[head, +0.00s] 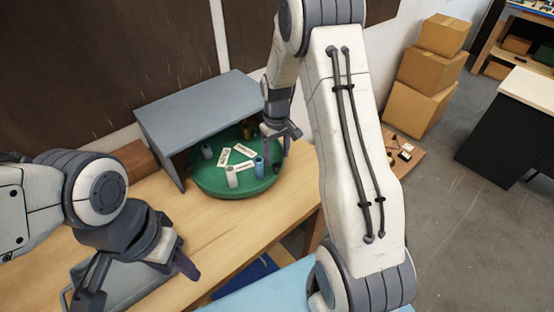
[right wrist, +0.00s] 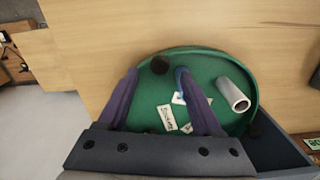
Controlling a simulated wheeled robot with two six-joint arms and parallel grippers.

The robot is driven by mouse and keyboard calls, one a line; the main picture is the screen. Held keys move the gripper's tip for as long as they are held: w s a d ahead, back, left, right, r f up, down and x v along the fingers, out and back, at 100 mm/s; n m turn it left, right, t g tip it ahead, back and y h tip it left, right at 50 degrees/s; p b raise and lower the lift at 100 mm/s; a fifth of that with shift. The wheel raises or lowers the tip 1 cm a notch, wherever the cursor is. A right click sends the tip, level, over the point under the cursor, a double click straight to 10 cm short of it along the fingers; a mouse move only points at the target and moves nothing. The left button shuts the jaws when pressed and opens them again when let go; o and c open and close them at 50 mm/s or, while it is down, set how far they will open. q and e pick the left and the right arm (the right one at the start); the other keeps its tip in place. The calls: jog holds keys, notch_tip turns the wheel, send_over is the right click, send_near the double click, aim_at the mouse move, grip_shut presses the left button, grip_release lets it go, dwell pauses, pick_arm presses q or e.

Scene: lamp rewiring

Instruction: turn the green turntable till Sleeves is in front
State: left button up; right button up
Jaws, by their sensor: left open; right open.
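The green turntable (head: 215,188) stands on the wooden bench, partly under a grey shelf. White labels (head: 238,154) lie near its middle; their words are too small to read surely. My right gripper (head: 280,150) is open at the turntable's right side. In the right wrist view its fingers (right wrist: 156,72) spread over the turntable (right wrist: 207,62), near a label (right wrist: 167,117) and a dark round thing (right wrist: 160,65). My left gripper (head: 140,284) is open, away at the front left.
The grey shelf (head: 195,108) covers the turntable's back. A grey case (head: 130,285) lies on the bench under my left gripper. The bench in front of the turntable is clear.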

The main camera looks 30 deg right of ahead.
aim_at(277, 165)
jog(key=shift+f+p, duration=0.35)
jog(key=shift+f, duration=1.65)
grip_shut()
